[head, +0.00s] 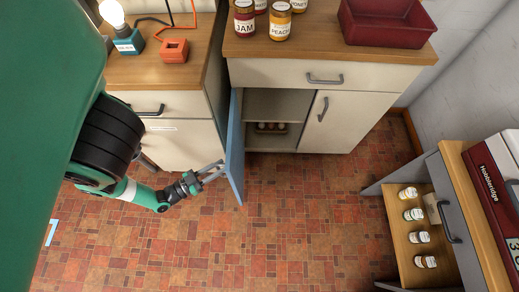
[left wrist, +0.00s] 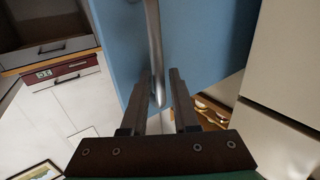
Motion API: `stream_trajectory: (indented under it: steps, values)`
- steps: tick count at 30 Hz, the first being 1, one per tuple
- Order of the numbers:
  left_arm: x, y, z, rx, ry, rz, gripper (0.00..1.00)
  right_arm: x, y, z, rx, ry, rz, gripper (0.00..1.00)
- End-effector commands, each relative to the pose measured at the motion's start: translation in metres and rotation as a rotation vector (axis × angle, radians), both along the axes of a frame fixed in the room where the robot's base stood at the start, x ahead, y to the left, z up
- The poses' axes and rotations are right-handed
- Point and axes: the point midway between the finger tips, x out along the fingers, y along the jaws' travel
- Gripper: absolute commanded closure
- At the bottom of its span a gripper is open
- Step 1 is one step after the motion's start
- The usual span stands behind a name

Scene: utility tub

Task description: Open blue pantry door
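The blue pantry door (head: 236,150) stands swung out from the cabinet, almost edge-on in the head view. In the left wrist view its blue face (left wrist: 210,45) fills the upper middle. A grey bar handle (left wrist: 153,40) runs down this face. My left gripper (head: 218,168) is beside the door's left face. Its fingers (left wrist: 160,85) are apart, one on each side of the handle's lower end, with a narrow gap showing on one side. My right gripper is not in view.
The opened cabinet (head: 275,103) has a shelf and a carton inside. Jars and a red bin (head: 388,24) stand on its counter. A pulled-out drawer (head: 400,245) with several jars juts out at right. The tiled floor (head: 300,220) in the middle is clear.

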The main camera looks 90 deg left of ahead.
Motion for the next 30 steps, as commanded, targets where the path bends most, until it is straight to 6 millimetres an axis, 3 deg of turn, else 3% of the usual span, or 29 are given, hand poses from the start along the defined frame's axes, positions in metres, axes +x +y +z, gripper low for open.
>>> stream_trajectory:
  steps: [8, 15, 21, 30]
  values:
    - [-0.020, -0.008, 0.000, 0.003, 0.002, 0.007, 0.72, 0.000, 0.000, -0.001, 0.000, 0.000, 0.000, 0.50]
    - [-0.070, -0.037, -0.003, 0.002, 0.005, 0.006, 0.72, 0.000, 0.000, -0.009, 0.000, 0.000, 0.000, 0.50]
    - [-0.097, -0.053, -0.002, 0.001, 0.003, 0.002, 0.72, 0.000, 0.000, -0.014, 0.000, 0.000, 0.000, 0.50]
    - [-0.102, -0.056, 0.000, 0.000, 0.000, -0.001, 0.72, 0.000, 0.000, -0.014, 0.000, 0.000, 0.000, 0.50]
